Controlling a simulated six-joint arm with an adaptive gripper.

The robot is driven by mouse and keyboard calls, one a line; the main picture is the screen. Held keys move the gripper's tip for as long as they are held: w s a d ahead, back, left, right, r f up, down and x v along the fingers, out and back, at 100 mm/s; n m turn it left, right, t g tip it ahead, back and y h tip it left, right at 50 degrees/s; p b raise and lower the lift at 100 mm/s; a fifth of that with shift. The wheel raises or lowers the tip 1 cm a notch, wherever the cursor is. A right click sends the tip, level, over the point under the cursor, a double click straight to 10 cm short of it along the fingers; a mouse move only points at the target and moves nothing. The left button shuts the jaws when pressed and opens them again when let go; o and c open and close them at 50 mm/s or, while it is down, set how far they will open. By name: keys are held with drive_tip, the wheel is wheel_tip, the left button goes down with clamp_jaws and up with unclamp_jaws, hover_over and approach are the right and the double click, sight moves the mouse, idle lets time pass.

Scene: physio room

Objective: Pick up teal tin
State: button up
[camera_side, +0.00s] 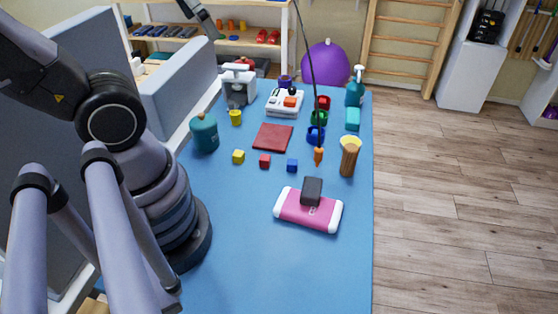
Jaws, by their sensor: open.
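A teal, rounded tin with a small knob on top (204,134) stands upright on the left edge of the blue table (250,260), nearest the arm. My gripper (202,18) shows only in part at the top edge, above and well apart from the teal tin. It is open, and I see nothing held in it. The rest of it is cut off by the frame.
An orange bob (319,156) hangs on a cord. A pink-and-white case (308,211) lies nearer. The front of the table is clear.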

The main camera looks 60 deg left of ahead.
sight(215, 132)
drive_tip(key=w+a+f+m+g+y, duration=0.3)
drive_tip(key=w+a+f+g, duration=0.25)
drive_tip(key=f, duration=0.35)
drive_tip(key=w+a+f+m+g+y, duration=0.35)
drive_tip(key=w+f+g, duration=0.2)
drive_tip(key=f, duration=0.35)
drive_tip(key=a+f+m+y, duration=0.4)
drive_tip(key=f+m+y, duration=0.1)
drive_tip(key=f, duration=1)
drive_tip(key=shift+g, duration=0.4)
drive_tip(key=x, duration=0.8)
drive_tip(key=shift+h, duration=0.25)
drive_tip(key=x, duration=0.5)
drive_tip(key=shift+s+a, duration=0.2)
drive_tip(key=shift+s, duration=0.15)
drive_tip(key=c, duration=1.1)
